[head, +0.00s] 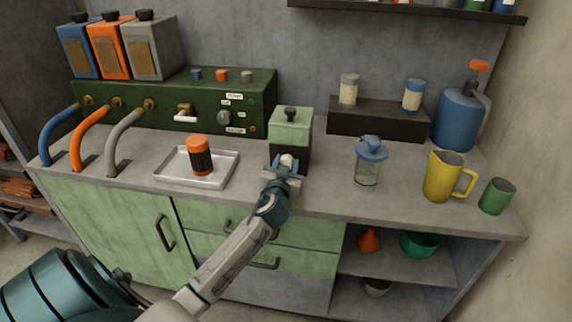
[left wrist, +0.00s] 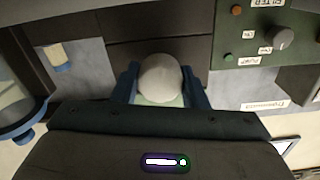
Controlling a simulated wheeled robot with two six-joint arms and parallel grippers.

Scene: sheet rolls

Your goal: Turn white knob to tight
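The white knob (left wrist: 160,78) is round and pale. In the left wrist view it sits between the two blue fingers of my left gripper (left wrist: 161,90), which appear to touch it on both sides. In the head view my left gripper (head: 286,168) is at the front of a small box with a green top and a dark front (head: 291,131), and a bit of the white knob (head: 287,160) shows between the fingers. The gripper hides most of the knob and any marks around it, so its turn angle cannot be read. My right gripper is not in view.
A green panel (head: 160,107) with hoses stands left of the box. A metal tray (head: 170,176) holds an orange-and-black jar (head: 200,156). A blue-lidded glass jar (head: 369,165), yellow jug (head: 444,178) and green cup (head: 496,196) stand to the right.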

